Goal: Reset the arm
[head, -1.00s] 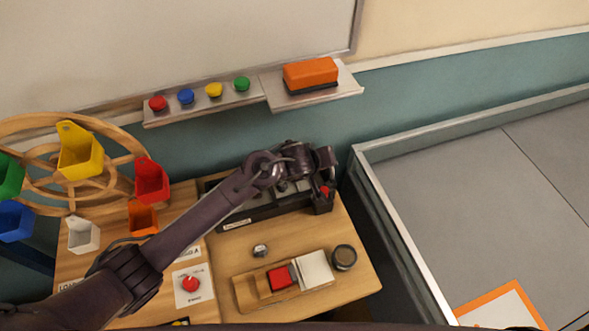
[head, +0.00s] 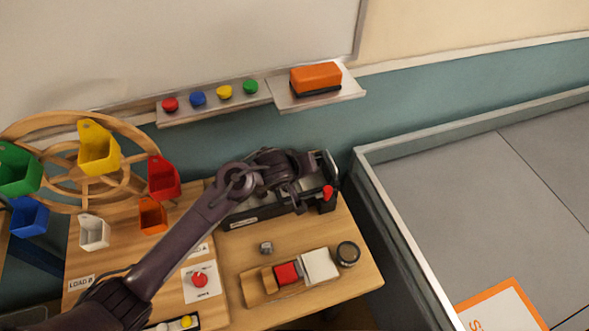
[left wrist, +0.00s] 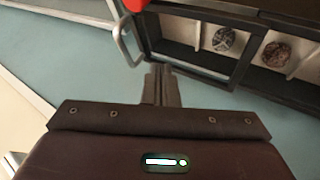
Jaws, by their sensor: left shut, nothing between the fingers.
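A long black device (head: 240,223) with a label on its front lies along the back of the wooden table. A red knob (head: 327,192) stands at its right end. My left gripper (left wrist: 161,84) is shut and empty, its fingers together in the left wrist view. In the head view my left wrist hangs over the device and hides its middle and the fingertips. In the left wrist view the device's black frame (left wrist: 205,75) has pale dividers and round dark pieces, a metal loop handle (left wrist: 124,42) and a red part (left wrist: 135,5). The fingertips appear close to the frame; contact is unclear. My right gripper is out of view.
A wooden wheel with coloured bins (head: 98,150) stands at the left. A wooden tray (head: 255,290) with a red block, a white block (head: 320,265) and a round dark jar (head: 348,253) lie in front. A red-knob panel (head: 199,283) is nearer. A wall shelf (head: 213,107) runs behind.

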